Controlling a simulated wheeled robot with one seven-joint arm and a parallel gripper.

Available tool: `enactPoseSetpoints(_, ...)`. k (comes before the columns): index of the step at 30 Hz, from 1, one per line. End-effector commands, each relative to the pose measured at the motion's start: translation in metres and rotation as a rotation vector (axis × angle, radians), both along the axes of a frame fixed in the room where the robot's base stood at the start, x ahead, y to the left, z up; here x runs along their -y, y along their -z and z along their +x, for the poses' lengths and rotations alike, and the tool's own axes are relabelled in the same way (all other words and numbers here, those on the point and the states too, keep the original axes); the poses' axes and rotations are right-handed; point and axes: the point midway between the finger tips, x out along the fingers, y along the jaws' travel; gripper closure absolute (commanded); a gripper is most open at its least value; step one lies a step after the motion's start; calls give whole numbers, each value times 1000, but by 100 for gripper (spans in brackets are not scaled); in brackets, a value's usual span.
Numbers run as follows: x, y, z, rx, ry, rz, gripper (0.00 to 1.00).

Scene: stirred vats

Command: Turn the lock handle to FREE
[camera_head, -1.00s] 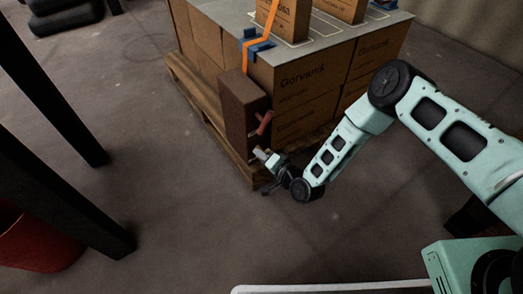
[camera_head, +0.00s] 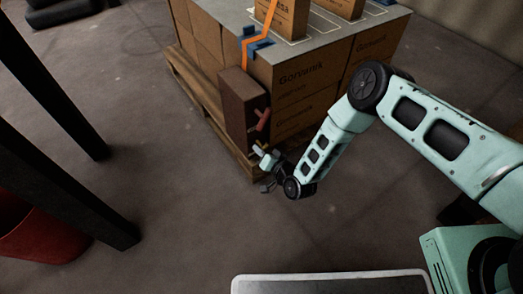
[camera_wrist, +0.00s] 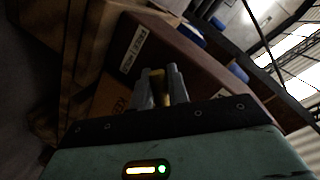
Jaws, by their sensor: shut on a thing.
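A dark brown box (camera_head: 238,108) is fixed at the corner of the carton stack, with a red handle (camera_head: 263,120) on its side. My gripper (camera_head: 263,155) is low beside this box, below the red handle. In the wrist view its two fingers (camera_wrist: 160,88) are shut on a small yellowish piece (camera_wrist: 157,82), which looks like the lock handle. Most of that piece is hidden by the fingers. A white label (camera_wrist: 138,48) is on the brown face; its lettering is too small to read surely. A second pale label shows partly right of the fingers.
Cartons (camera_head: 310,85) stand on a wooden pallet (camera_head: 205,95) under a grey top sheet. An orange strap (camera_head: 246,50) runs down from the top past a blue piece. Dark posts and a red bin (camera_head: 35,235) stand at left. Floor in front of the pallet is clear.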

Motion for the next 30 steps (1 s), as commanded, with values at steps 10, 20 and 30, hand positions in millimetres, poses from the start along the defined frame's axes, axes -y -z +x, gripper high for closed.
enactPoseSetpoints(10, 3, 0, 2, 1, 8, -1, 63)
enactPoseSetpoints(20, 4, -3, -4, 0, 3, 0, 63)
enactPoseSetpoints(30, 40, -23, -58, -4, 3, -1, 63)
